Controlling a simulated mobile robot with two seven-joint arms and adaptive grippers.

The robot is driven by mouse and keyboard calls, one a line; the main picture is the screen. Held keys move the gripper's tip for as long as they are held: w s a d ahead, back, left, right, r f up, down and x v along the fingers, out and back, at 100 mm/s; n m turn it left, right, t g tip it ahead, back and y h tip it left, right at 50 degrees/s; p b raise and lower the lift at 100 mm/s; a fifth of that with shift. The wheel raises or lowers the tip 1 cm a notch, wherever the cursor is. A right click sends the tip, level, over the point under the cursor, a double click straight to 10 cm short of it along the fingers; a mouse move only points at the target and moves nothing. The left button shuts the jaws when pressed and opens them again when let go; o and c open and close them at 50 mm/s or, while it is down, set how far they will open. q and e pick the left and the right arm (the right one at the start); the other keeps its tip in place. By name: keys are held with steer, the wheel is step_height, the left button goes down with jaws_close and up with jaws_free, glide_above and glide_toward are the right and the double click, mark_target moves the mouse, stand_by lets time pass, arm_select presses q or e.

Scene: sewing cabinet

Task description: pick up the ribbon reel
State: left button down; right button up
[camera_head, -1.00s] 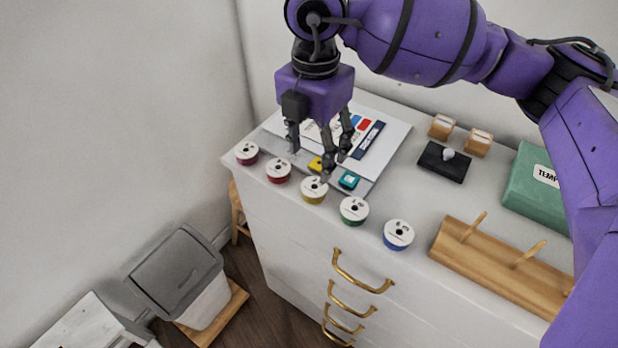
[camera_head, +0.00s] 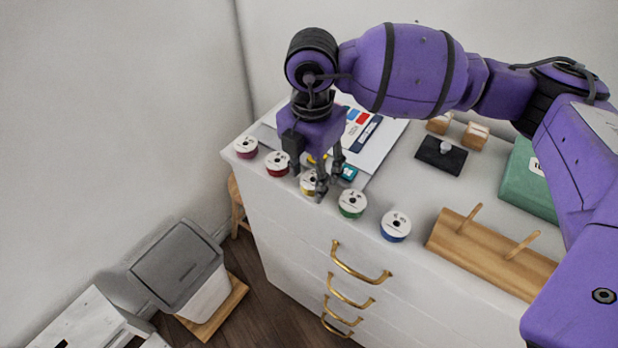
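Several ribbon reels with white tops stand in a row along the front edge of the white cabinet top: a dark red one (camera_head: 246,148), a crimson one (camera_head: 277,165), a yellow one (camera_head: 308,187), a green one (camera_head: 351,204) and a blue one (camera_head: 396,227). My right gripper (camera_head: 312,184) comes down from above at the yellow reel, its fingers spread and partly hiding it. I cannot tell whether the fingers touch the reel. The reel stands on the cabinet top. My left gripper is not in view.
Behind the reels lie a grey mat (camera_head: 266,137) and a white sheet (camera_head: 393,140), with a teal block (camera_head: 348,173) nearby. A wooden rack with pegs (camera_head: 490,257) stands at right, with a green box (camera_head: 527,180) behind it. A grey-lidded bin (camera_head: 180,268) stands on the floor.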

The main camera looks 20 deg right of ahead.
steer(key=c, duration=0.7)
steer(key=shift+r, duration=0.1)
